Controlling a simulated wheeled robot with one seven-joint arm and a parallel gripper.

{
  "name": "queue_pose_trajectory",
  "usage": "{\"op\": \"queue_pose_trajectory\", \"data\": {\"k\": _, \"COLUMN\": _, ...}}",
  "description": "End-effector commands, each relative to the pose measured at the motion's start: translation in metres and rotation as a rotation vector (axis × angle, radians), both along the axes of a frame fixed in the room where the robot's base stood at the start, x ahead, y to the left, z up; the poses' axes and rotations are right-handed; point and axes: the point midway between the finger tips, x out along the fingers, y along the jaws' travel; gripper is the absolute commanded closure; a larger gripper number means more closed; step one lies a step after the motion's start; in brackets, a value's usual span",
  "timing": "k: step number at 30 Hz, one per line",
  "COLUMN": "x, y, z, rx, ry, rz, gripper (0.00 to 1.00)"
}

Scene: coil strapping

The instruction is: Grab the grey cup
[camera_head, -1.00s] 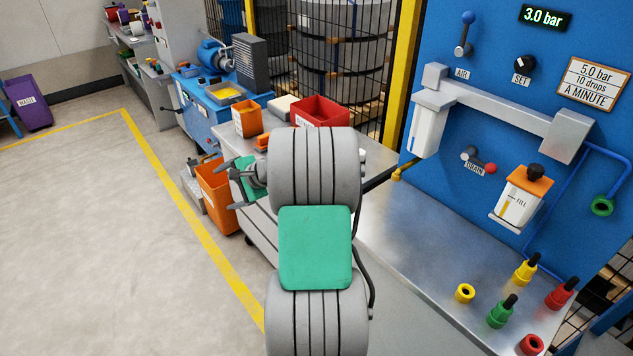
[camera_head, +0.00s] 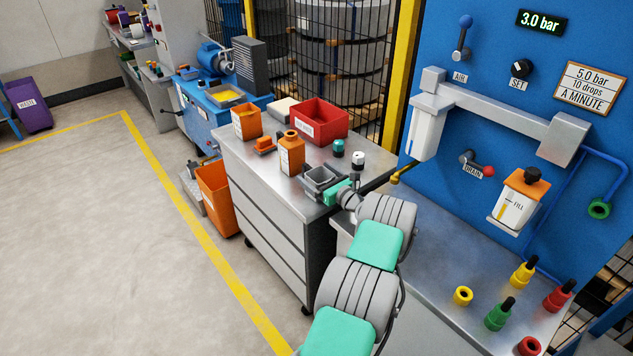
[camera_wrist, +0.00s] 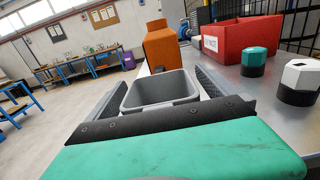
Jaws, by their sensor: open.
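The grey cup (camera_head: 318,175), a squarish open container, stands on the metal top of the drawer cabinet near its front right. In the wrist view the cup (camera_wrist: 160,92) stands upright, its open mouth showing, just beyond my gripper's palm. My gripper (camera_head: 322,185) is open and low over the cabinet top. In the wrist view the dark fingers of my gripper (camera_wrist: 166,84) lie on the left and right sides of the cup, with small gaps seeming to show. The cup's lower front is hidden by the palm.
An orange bottle (camera_head: 291,156) stands close behind the cup. A teal-topped jar (camera_head: 338,148) and a white-topped jar (camera_head: 358,160) stand to the right. A red bin (camera_head: 319,121) and an orange bin (camera_head: 246,121) are behind.

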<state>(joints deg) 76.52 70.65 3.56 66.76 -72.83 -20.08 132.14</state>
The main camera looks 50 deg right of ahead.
Motion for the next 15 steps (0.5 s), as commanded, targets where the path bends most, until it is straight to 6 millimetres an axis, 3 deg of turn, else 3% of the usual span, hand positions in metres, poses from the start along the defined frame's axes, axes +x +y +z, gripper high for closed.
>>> {"op": "queue_pose_trajectory", "data": {"k": 6, "x": 0.0013, "y": -0.0006, "z": -0.0004, "rx": -0.001, "ry": 0.0, "rz": -0.001, "gripper": 0.03}}
{"op": "queue_pose_trajectory", "data": {"k": 15, "x": 0.0011, "y": -0.0004, "z": -0.0004, "rx": -0.001, "ry": 0.001, "rz": 0.0, "gripper": 0.27}}
